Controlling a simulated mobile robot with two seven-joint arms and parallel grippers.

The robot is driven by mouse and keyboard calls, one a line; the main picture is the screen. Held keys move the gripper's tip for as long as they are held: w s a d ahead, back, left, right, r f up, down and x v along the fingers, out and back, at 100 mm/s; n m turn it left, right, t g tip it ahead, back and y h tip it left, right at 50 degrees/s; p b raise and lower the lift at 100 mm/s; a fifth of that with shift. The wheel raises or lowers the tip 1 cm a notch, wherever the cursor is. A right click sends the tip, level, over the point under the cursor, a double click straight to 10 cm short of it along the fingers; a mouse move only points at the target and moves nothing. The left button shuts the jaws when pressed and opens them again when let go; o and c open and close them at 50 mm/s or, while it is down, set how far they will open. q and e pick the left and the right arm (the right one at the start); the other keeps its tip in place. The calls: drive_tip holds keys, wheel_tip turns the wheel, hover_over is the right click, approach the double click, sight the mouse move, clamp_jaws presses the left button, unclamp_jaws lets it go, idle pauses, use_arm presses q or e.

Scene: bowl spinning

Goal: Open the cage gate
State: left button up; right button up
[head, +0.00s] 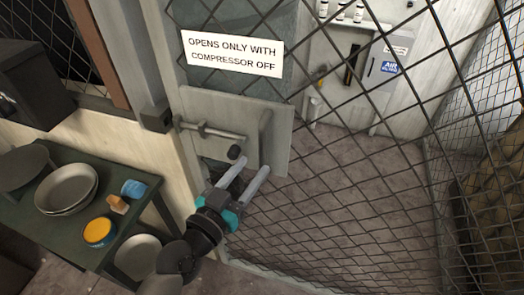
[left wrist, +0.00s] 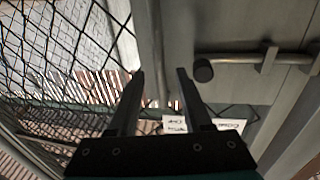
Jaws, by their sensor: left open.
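The cage gate (head: 345,190) is dark wire mesh with a grey plate and a white sign (head: 232,53) at its left. It looks closed. A horizontal slide bolt (head: 210,131) with a black knob (head: 234,152) crosses the plate; the knob also shows in the left wrist view (left wrist: 203,70). An upright grey handle (head: 265,132) stands right of the bolt. My left gripper (head: 252,168) is open and empty, its fingers pointing up at the plate's lower part, near knob and handle. In the left wrist view its fingers (left wrist: 159,73) flank a grey upright strip; contact is unclear.
A dark green cart (head: 75,230) at left carries bowls (head: 66,187), a yellow-orange jar (head: 98,231) and a blue jar (head: 133,188). A dark box (head: 38,95) is at upper left. Behind the mesh are bare floor (head: 335,165) and a grey cabinet (head: 388,65).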

sight(260, 157)
use_arm(q)
drive_tip(key=shift+x, duration=2.8)
clamp_jaws()
